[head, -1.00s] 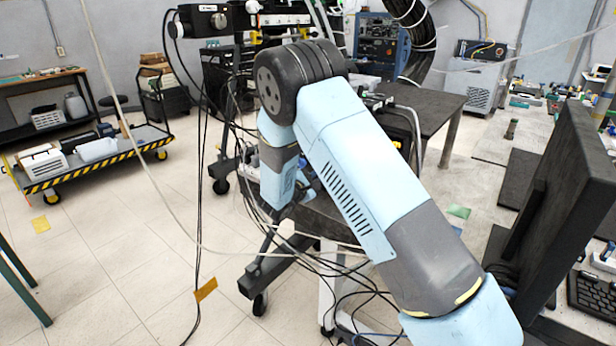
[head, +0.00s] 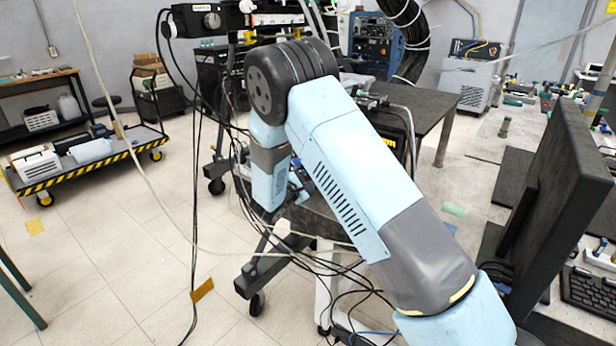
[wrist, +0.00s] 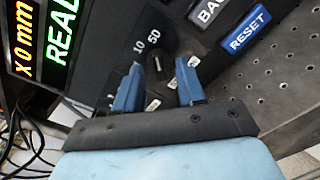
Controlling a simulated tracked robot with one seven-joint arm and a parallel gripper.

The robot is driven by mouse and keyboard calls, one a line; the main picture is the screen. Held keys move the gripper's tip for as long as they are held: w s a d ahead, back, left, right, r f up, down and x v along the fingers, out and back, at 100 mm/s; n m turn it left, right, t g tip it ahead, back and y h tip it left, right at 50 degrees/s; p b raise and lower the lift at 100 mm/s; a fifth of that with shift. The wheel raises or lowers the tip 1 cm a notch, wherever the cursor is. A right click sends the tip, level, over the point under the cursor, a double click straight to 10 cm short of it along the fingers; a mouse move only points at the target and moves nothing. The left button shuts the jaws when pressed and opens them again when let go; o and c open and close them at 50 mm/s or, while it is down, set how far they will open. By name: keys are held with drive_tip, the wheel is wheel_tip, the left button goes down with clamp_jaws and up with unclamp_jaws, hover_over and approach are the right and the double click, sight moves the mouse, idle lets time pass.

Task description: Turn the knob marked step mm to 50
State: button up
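In the wrist view, a dark round knob (wrist: 158,68) stands on a black panel (wrist: 100,62). The white marks 10 and 50 are printed beside it, with more small white labels around it, too small to read. My gripper (wrist: 160,66) has two blue fingers, spread apart, one on each side of the knob. I see dark space around the knob between the fingertips and cannot tell contact. Which mark the knob points to is unclear. In the head view my arm shows, but my gripper and the knob are hidden.
In the wrist view, a blue RESET button (wrist: 246,30) and a dark button (wrist: 208,10) lie right of the knob. A lit display (wrist: 60,35) is at the left. In the head view, a dark monitor (head: 560,190) stands right of my arm, and loose cables (head: 335,285) hang below it.

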drive_tip(key=v, duration=1.2)
drive_tip(key=shift+s+a, duration=0.2)
drive_tip(key=shift+a, duration=0.1)
drive_tip(key=s+d+r+m+g, duration=0.55)
drive_tip(key=d+r, duration=0.25)
drive_tip(key=d, duration=0.4)
drive_tip(key=s+d+r+m+g, duration=0.55)
drive_tip(key=d+r, duration=0.25)
drive_tip(key=d, duration=0.4)
drive_tip(key=s+d+r+m+y, duration=0.1)
drive_tip(key=s+r+m+y, duration=0.1)
drive_tip(key=s, duration=0.5)
drive_tip(key=s+d+r+m+t+y, duration=0.1)
drive_tip(key=s+d+r+m+y, duration=0.1)
drive_tip(key=s, duration=0.6)
drive_tip(key=s+d+r+m+t+y, duration=0.1)
drive_tip(key=s+d+r+m+y, duration=0.1)
drive_tip(key=s+r+m+y, duration=0.2)
drive_tip(key=s+r+y, duration=0.1)
drive_tip(key=s+y, duration=0.2)
drive_tip(key=s, duration=0.1)
drive_tip(key=shift+r, duration=0.3)
